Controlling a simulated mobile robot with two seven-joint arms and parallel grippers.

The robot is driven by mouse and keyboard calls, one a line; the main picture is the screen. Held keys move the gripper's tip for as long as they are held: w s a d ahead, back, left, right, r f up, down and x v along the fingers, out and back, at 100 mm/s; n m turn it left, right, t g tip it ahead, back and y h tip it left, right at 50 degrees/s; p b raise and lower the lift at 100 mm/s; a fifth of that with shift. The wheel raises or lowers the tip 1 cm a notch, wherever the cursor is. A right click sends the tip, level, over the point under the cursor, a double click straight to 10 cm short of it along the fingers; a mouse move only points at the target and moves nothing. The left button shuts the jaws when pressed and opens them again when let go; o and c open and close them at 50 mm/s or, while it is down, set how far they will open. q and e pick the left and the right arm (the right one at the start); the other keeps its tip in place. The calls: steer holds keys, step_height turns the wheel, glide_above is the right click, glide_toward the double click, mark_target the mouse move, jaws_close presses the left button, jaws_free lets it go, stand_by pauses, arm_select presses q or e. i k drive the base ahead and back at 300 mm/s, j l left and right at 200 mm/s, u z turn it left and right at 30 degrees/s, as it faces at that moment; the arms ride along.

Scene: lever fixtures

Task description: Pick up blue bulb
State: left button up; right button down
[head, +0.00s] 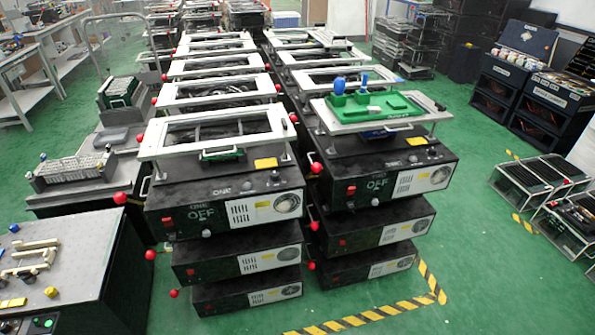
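A blue bulb (339,86) with a rounded top stands upright on a green board (402,104) in the head view. A second, slimmer blue piece (364,79) stands just to its right on the same board. I cannot tell for sure which of the two is the task's bulb. The board lies on the white frame of the front right fixture (330,124). Neither of my grippers shows in this view, and nothing touches the blue pieces.
A front left fixture (160,152) with a white frame stands beside it, with more fixtures in rows behind. Red ball knobs (316,168) stick out at the sides. Green floor (480,260) is open at the right, with a yellow-black stripe (375,314) in front.

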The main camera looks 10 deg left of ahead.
mark_target(340, 86)
steer(key=i+l, duration=0.5)
steer(key=i+l+u, duration=0.1)
steer(key=i+l, duration=0.35)
steer(key=l, duration=0.2)
steer(key=i+l, duration=0.95)
steer(key=l, duration=0.3)
steer(key=j+u, duration=0.05)
